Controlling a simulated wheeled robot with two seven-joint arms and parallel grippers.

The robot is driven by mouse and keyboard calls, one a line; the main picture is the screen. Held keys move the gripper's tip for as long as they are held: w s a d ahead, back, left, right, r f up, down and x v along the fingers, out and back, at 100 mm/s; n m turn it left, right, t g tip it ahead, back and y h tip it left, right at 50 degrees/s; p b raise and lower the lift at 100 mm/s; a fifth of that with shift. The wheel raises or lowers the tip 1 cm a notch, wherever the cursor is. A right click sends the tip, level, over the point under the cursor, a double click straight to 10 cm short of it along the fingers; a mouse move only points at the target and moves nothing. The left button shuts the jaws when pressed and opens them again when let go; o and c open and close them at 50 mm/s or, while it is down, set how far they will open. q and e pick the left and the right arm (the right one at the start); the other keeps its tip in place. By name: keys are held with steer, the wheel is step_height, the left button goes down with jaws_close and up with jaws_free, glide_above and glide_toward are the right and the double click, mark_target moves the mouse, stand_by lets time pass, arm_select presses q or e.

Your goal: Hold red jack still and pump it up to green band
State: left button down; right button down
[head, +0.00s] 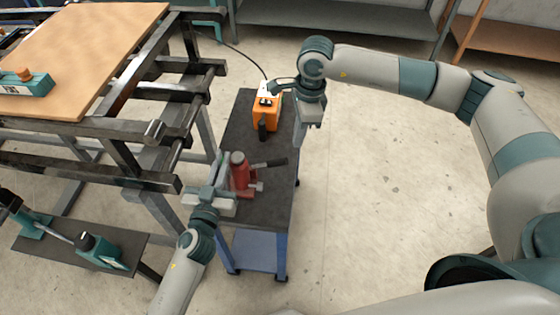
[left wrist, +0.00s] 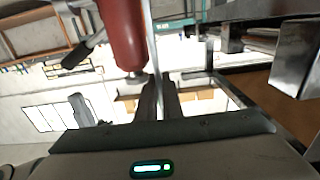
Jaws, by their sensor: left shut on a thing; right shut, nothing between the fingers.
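The red jack (head: 240,172) stands upright on the cart's dark top, its black handle (head: 272,162) reaching right. The jack's red body (left wrist: 122,35) also shows in the left wrist view, just left of the fingertips. My left gripper (head: 218,178) is at the jack's left side. In the left wrist view its fingers (left wrist: 158,92) are close together on a thin pale strip (left wrist: 149,30) that runs alongside the jack. I cannot tell whether the strip is part of the jack. My right gripper (head: 304,140) is shut and empty, beyond the cart's right edge in the picture. I cannot make out a green band.
An orange device (head: 266,112) with a black cable stands at the cart's far end. A dark metal frame with a wooden board (head: 95,55) stands close to the cart's left. A low shelf with teal tools (head: 100,250) is at lower left. The floor right of the cart is clear.

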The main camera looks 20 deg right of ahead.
mark_target(282, 159)
steer(key=shift+d+r, duration=0.1)
steer(key=shift+r, duration=0.85)
steer(key=shift+w+a+f, duration=0.1)
steer(key=shift+a+f, duration=0.2)
steer(key=shift+a, duration=0.3)
steer(key=shift+w+a+f, duration=0.1)
steer(key=shift+a+f, duration=0.15)
steer(key=shift+a, duration=0.35)
steer(key=shift+w+a+f, duration=0.1)
steer(key=shift+a+f, duration=0.2)
steer(key=shift+a, duration=0.3)
steer(key=shift+f, duration=0.1)
steer(key=shift+a+f, duration=0.2)
steer(key=shift+f, duration=1.5)
steer(key=shift+a+f, duration=0.15)
steer(key=shift+f, duration=1.65)
